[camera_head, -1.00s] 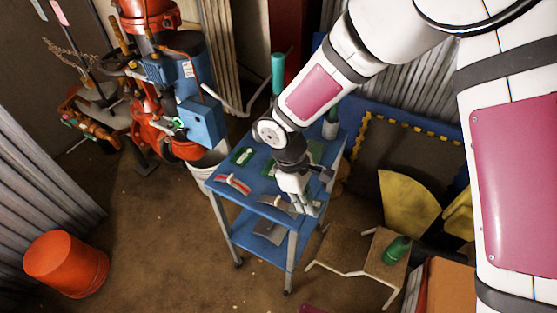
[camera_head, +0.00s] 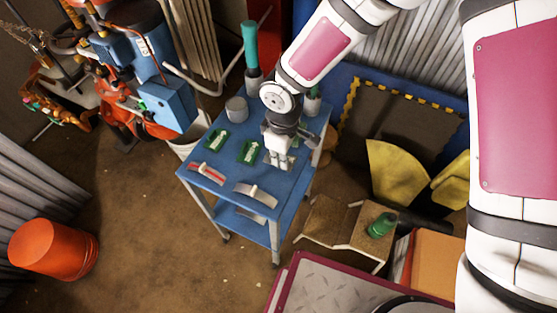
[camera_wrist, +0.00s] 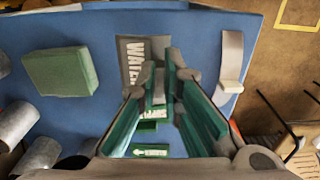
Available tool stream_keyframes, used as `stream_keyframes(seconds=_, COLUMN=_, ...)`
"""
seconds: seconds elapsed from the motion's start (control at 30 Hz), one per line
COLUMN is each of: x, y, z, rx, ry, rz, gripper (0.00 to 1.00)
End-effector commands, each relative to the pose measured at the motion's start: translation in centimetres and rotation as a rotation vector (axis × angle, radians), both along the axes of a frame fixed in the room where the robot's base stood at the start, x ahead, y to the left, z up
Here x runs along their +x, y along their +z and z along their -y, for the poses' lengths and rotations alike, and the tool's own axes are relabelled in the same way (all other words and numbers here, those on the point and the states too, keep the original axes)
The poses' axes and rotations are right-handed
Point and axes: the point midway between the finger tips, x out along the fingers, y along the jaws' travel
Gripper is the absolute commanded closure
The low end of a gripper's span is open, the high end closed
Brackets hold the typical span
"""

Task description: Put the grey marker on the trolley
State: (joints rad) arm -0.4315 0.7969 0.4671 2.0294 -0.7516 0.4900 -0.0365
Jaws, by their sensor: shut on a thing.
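The blue trolley (camera_head: 229,178) stands in the middle of the head view. My gripper (camera_head: 279,162) points down over the right part of its top. In the wrist view my gripper (camera_wrist: 160,80) is shut on the grey marker (camera_wrist: 130,58), a flat plate lettered "WATER", at its fingertips. The marker lies over the blue trolley top (camera_wrist: 90,25) in that view; I cannot tell whether it touches it. In the head view my gripper mostly hides the marker.
Two green markers (camera_head: 217,140) (camera_head: 250,152), a red one (camera_head: 207,172) and a pale-grey handled piece (camera_head: 255,195) lie on the trolley top. A grey cylinder (camera_head: 237,110) and a teal-topped tool (camera_head: 250,45) stand at the back.

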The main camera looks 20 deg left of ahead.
Motion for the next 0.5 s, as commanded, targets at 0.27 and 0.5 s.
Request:
stream_keyframes(seconds=0.27, x=-0.1, y=-2.4, z=0.0, rx=-0.002, ry=0.0, rz=-0.001, gripper=1.0)
stream_keyframes(seconds=0.5, x=0.0, y=-4.5, z=0.0, rx=0.0, ry=0.0, rz=0.002, gripper=1.0)
